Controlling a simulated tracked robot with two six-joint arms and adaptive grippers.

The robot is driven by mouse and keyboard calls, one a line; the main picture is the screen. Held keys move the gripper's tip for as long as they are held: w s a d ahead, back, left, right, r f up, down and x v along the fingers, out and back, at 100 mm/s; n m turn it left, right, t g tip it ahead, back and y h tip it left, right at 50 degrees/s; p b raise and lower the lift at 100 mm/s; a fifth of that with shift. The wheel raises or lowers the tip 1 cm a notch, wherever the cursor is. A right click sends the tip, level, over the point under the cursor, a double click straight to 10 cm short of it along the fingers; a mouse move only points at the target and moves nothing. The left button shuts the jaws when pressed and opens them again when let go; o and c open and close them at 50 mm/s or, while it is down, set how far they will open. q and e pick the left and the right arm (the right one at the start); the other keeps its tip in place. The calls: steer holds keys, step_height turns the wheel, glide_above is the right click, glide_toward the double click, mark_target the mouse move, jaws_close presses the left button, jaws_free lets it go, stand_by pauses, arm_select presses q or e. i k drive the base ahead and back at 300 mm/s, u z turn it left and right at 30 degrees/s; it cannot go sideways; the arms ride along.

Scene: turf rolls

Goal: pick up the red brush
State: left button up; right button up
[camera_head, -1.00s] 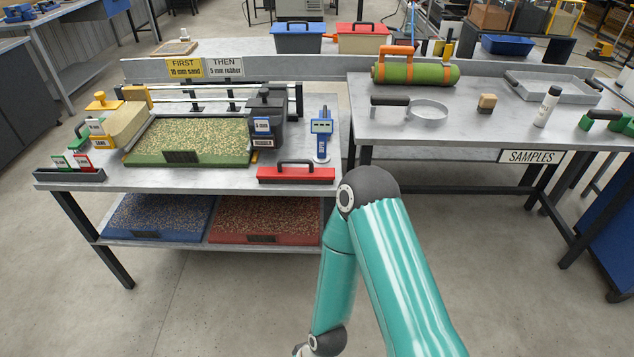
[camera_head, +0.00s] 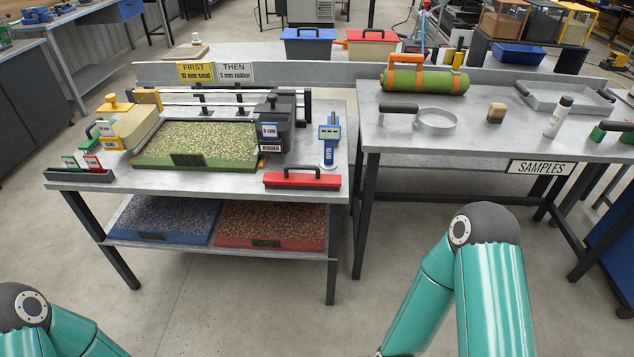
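The red brush (camera_head: 302,181) lies at the front right edge of the left grey table (camera_head: 215,182). It is a long red block with a dark arched handle on top. Nothing touches it from my arms. Both of my arms show only as teal links with dark elbow joints, one at the lower left and one at the lower right. My left and right grippers are both outside the picture.
Behind the brush stand a dark rubber bin (camera_head: 273,130) and a blue depth gauge (camera_head: 329,140). A green turf tray (camera_head: 198,146) lies left of them. The samples table (camera_head: 470,142) stands to the right across a narrow gap. Floor in front is clear.

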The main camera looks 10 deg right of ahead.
mark_target(284, 180)
steer(key=z, duration=0.1)
steer(key=i, duration=1)
steer(key=u, duration=0.1)
